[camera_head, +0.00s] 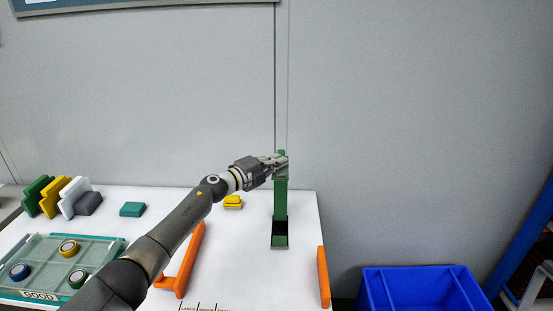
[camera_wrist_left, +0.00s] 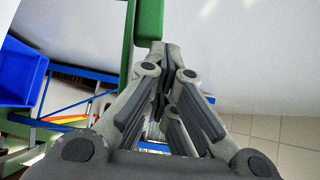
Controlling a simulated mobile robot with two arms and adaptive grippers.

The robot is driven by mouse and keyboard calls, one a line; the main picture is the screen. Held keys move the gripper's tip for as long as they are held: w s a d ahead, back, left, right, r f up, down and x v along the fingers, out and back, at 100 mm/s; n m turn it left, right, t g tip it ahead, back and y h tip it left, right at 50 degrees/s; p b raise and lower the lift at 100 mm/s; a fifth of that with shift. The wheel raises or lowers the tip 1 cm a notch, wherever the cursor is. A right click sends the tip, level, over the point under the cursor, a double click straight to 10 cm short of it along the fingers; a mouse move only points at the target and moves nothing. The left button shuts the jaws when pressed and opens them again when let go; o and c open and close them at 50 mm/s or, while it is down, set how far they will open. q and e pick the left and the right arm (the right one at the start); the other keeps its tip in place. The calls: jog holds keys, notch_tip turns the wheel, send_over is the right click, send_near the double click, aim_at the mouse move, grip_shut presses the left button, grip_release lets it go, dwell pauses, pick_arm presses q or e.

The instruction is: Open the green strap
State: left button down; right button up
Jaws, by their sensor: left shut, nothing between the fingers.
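The green strap (camera_head: 280,200) stands upright on the white table in the head view, rising from a dark base (camera_head: 280,234). My left gripper (camera_head: 281,161) is at the upper part of the strap, its fingers overlapping it in the picture. In the left wrist view the fingers (camera_wrist_left: 165,50) are closed together with nothing seen between them. A green piece of the strap (camera_wrist_left: 149,22) shows just beyond the fingertips; I cannot tell whether they touch it. My right gripper is not in view.
Orange brackets stand left (camera_head: 185,262) and right (camera_head: 323,277) of the strap. A yellow block (camera_head: 233,202) and a teal block (camera_head: 132,209) lie behind. A tray with rolls (camera_head: 100,246) is at left. A blue bin (camera_head: 420,288) is beyond the table's right edge.

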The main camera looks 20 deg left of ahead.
pick_arm(q)
jog(key=shift+w+f, duration=0.25)
jog(key=shift+w, duration=0.05)
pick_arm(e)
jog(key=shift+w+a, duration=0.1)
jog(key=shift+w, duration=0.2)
pick_arm(q)
jog(key=shift+s+a, duration=0.15)
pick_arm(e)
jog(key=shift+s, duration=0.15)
